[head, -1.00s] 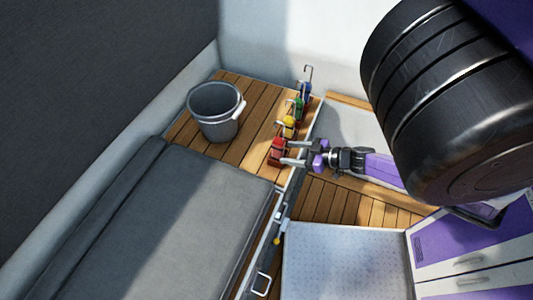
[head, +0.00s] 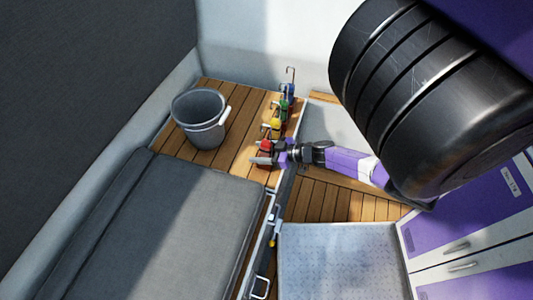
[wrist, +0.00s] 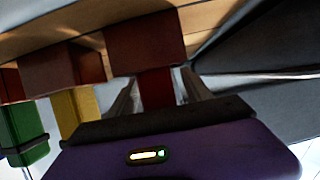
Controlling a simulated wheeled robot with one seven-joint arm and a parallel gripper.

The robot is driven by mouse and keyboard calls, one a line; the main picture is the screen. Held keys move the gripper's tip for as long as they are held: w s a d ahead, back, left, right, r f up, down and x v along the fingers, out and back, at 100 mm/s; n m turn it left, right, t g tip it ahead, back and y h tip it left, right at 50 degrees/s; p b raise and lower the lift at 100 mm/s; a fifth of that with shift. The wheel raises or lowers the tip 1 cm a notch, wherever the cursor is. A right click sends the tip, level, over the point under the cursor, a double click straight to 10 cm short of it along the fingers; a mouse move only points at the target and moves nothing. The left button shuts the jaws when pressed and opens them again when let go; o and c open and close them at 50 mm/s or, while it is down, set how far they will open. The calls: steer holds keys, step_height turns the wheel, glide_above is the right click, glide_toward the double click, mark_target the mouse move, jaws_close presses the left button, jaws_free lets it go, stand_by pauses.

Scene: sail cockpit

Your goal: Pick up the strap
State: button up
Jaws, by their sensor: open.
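Several coloured strap bundles stand in a row along the right edge of the wooden bench: a red strap (head: 265,147) nearest, then a yellow strap (head: 275,125), a green strap (head: 284,106) and a blue strap (head: 287,90). The task does not say which colour. My gripper (head: 266,157) is at the red strap, its fingers reaching in from the right. In the wrist view, the red strap (wrist: 157,90) stands between the two open fingers; whether they touch it I cannot tell. The yellow strap (wrist: 72,112) and green strap (wrist: 24,133) show to the left.
A grey bucket (head: 203,120) stands on the wooden bench (head: 233,167), left of the straps. A grey cushion (head: 170,225) lies in front. A light textured panel (head: 335,265) and purple-and-white cabinets (head: 465,230) are at the lower right.

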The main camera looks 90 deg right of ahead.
jaws_close()
steer(key=shift+r, duration=0.15)
